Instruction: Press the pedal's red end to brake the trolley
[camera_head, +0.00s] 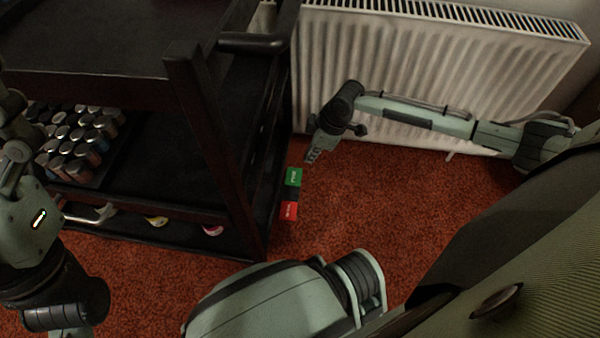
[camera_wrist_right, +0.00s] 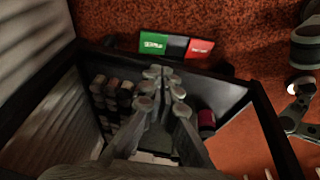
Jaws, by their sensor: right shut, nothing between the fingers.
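The pedal sits low at the right side of the dark trolley (camera_head: 205,130), just above the red carpet. Its green end (camera_head: 293,177) is farther from me and its red end (camera_head: 289,211) is nearer, with a dark middle between. In the right wrist view the green end (camera_wrist_right: 153,43) is left and the red end (camera_wrist_right: 199,50) is right. My right gripper (camera_head: 312,157) is shut and empty, beyond and slightly right of the green end in the head view. Its fingertips (camera_wrist_right: 163,80) appear below the pedal in the wrist view. I cannot make out my left gripper.
A white radiator (camera_head: 420,60) stands along the wall behind my right arm. The trolley's shelf holds several small jars (camera_head: 80,140). Its dark corner post (camera_head: 210,150) rises left of the pedal. Open carpet (camera_head: 390,205) lies right of the pedal.

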